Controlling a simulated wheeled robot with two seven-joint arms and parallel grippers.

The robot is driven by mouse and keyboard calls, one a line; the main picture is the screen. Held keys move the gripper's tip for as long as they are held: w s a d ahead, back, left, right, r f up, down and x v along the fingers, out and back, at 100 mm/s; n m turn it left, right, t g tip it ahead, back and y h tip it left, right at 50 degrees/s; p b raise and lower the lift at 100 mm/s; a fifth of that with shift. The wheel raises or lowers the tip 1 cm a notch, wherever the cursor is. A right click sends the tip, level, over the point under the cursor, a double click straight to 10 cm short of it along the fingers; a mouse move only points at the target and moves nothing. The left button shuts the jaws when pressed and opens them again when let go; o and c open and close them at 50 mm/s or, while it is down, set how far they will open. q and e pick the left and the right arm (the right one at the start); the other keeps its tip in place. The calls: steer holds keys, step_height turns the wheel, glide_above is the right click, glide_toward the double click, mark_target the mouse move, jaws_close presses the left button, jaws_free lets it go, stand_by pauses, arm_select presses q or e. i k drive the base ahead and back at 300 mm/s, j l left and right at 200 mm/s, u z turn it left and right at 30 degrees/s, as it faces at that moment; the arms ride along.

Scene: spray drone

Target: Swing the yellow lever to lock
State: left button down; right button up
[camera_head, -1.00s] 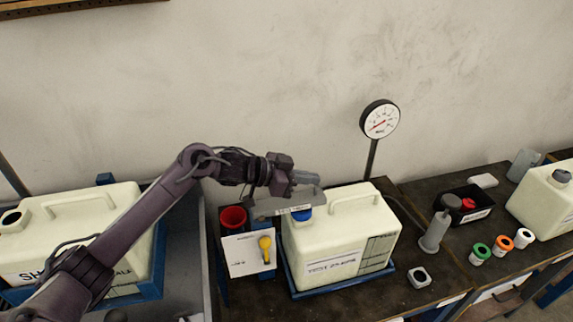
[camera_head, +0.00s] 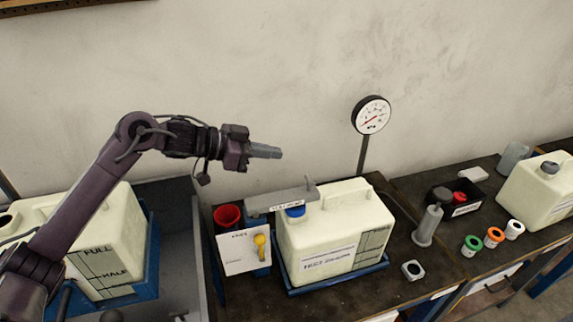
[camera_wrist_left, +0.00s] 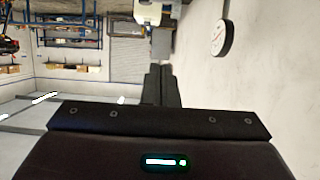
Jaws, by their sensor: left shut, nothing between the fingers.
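The yellow lever (camera_head: 260,246) is on a white panel (camera_head: 237,254) at the front of the bench, left of the middle tank. Its knob is up and its handle hangs downward. My left gripper (camera_head: 279,152) is shut and empty, held in the air above and behind the panel, pointing right. It is well apart from the lever. In the left wrist view my shut fingers (camera_wrist_left: 160,85) point away into the room, and the lever is not seen there. My right gripper is not in view.
A grey bar (camera_head: 281,201) lies over the blue cap of the middle tank (camera_head: 330,240). A red cup (camera_head: 227,216) stands behind the panel. A gauge (camera_head: 371,115) rises behind the tank. Another tank (camera_head: 100,250) is at left beneath my arm.

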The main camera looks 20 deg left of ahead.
mark_target(260, 239)
steer(key=k+l, duration=0.25)
steer(key=k, duration=0.2)
steer(key=k+l, duration=0.3)
steer(key=k, duration=0.2)
steer(key=k+l, duration=0.25)
steer(key=k, duration=0.2)
